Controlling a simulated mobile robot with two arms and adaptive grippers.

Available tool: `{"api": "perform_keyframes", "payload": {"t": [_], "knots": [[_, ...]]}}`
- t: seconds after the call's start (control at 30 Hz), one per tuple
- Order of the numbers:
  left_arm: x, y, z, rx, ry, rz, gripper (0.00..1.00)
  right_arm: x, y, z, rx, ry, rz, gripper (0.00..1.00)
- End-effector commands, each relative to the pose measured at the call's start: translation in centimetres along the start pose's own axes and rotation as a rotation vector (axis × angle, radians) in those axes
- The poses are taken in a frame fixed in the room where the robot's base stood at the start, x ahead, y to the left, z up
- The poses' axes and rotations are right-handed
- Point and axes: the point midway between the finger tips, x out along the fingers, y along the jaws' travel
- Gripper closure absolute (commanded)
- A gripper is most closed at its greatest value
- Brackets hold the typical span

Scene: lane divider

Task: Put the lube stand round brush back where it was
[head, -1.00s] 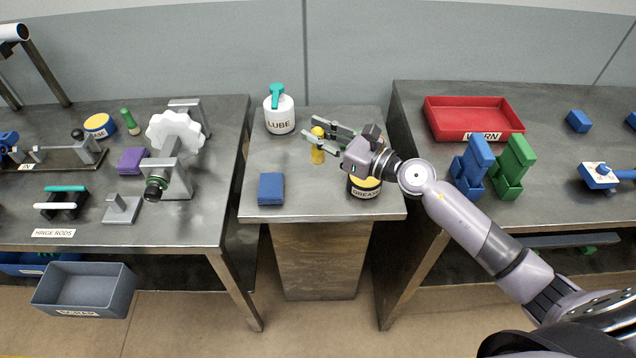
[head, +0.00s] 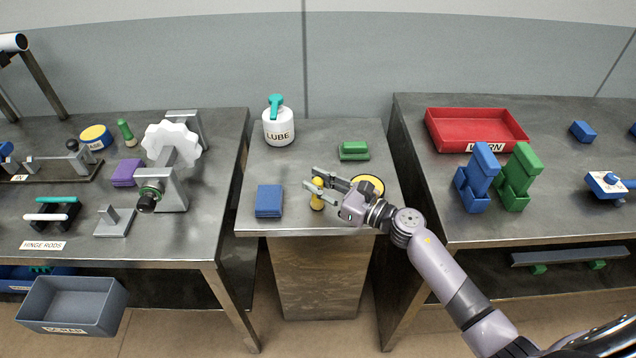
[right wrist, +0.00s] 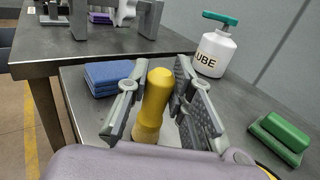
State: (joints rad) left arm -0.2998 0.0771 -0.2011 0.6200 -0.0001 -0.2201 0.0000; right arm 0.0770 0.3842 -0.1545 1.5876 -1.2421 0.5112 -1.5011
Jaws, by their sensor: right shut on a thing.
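A yellow round-topped brush (head: 317,195) is near the front middle of the centre stand's top (head: 300,165). My right gripper (head: 322,190) comes in from the right and is shut on it. In the right wrist view the yellow brush (right wrist: 152,105) stands about upright between the fingers (right wrist: 158,100); its lower end is hidden by the gripper body. I cannot tell whether it touches the stand. My left gripper is not in view.
On the stand are a white LUBE bottle (head: 279,127) at the back, a blue block (head: 269,200) at left, a green block (head: 353,150) at right, and a yellow-lidded tin (head: 372,183) partly behind my gripper. Bare top lies between the blue block and the bottle.

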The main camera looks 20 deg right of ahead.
Motion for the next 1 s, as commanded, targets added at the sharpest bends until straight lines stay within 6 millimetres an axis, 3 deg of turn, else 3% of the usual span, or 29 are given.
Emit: {"api": "perform_keyframes", "payload": {"t": [0.13,0.17,0.47,0.83,1.0], "knots": [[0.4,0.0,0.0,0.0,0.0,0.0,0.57,0.0,0.0,-0.3,-0.001,0.0,0.0,1.0],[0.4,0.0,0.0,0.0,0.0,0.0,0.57,0.0,0.0,-0.3,-0.001,0.0,0.0,0.78],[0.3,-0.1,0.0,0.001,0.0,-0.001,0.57,0.0,0.0,-0.2,0.0,0.0,0.0,0.58],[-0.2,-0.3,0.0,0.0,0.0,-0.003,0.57,0.0,0.0,0.3,0.0,0.0,0.0,0.58],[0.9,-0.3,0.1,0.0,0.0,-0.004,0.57,-2.7,0.0,-0.4,-0.003,0.005,-0.001,0.58]]}}
